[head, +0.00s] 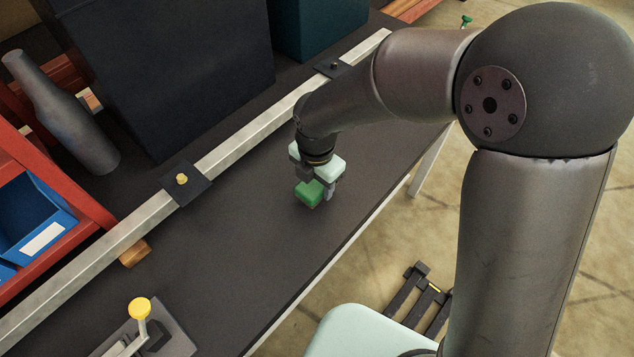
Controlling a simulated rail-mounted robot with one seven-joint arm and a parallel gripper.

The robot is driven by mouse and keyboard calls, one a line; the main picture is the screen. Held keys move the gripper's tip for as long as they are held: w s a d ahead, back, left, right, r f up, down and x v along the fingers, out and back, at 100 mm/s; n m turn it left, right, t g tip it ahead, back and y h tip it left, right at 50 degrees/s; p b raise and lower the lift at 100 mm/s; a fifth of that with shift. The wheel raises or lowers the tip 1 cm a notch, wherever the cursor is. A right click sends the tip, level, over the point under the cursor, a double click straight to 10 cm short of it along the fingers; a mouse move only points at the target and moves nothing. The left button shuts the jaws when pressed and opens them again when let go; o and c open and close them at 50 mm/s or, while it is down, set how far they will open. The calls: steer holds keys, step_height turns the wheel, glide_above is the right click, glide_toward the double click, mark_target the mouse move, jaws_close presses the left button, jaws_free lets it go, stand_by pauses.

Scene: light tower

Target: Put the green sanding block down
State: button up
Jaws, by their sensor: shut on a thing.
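The green sanding block (308,194) is a small green box in the head view, near the middle of the dark workbench (260,225). My gripper (318,186) points down over the bench and is shut on the green sanding block. The block's lower corner appears at or just above the bench top; I cannot tell whether it touches. The gripper body and one finger hide part of the block.
A metal rail (240,145) with dark brackets runs along the bench behind the block. A wooden block (134,253) and a yellow-knobbed clamp (140,310) are at the lower left. A grey bottle (65,115) and blue bin (35,220) stand left. Bench around the gripper is clear.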

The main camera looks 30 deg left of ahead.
steer(key=shift+d+f, duration=0.1)
steer(key=shift+f, duration=0.65)
steer(key=shift+f+b, duration=0.35)
steer(key=shift+f, duration=0.15)
steer(key=shift+f, duration=0.1)
steer(key=shift+d, duration=0.1)
